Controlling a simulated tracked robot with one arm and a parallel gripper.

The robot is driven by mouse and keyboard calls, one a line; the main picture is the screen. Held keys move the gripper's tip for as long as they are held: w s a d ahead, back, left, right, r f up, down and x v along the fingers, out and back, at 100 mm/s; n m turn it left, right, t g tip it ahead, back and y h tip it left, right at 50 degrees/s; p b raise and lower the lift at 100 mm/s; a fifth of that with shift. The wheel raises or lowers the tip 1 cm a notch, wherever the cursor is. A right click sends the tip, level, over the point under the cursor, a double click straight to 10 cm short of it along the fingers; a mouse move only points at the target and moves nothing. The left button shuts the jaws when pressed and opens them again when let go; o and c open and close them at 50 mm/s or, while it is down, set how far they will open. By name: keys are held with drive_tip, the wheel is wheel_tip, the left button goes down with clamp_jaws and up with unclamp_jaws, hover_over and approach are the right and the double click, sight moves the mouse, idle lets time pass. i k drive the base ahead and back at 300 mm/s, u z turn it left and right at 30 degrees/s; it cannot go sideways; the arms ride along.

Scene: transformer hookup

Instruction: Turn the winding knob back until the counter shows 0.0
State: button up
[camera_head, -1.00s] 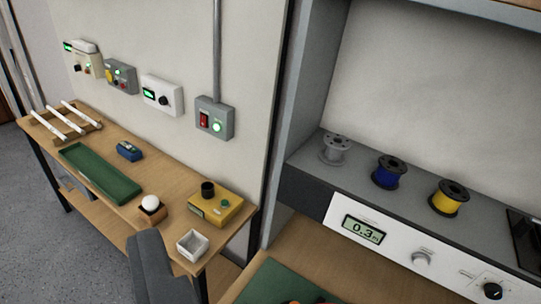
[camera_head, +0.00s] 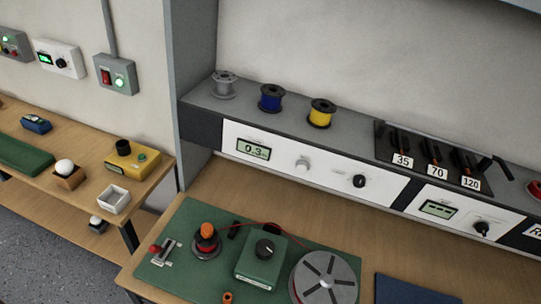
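The counter (camera_head: 254,149) is a small display on the white front panel of the grey shelf, and it reads 0.3. To its right on the same panel are a light grey knob (camera_head: 302,165) and a black knob with a pointer (camera_head: 359,181). A green box with a black knob on top (camera_head: 263,261) stands on the green mat (camera_head: 181,222). The panel labels are too small to read, so I cannot tell which knob is the winding knob. My gripper is not in view.
A grey slotted reel (camera_head: 325,279), an orange-topped spool (camera_head: 206,239) and a red wire lie at the mat. Grey, blue (camera_head: 271,97) and yellow (camera_head: 321,113) spools stand on the shelf. Tools marked 35, 70 and 120 hang at right. The bench between mat and panel is mostly clear.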

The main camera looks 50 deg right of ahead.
sight(265, 249)
drive_tip(key=z, duration=1.3)
drive_tip(key=k, duration=0.75)
drive_tip(key=u, duration=0.25)
drive_tip(key=i, duration=1)
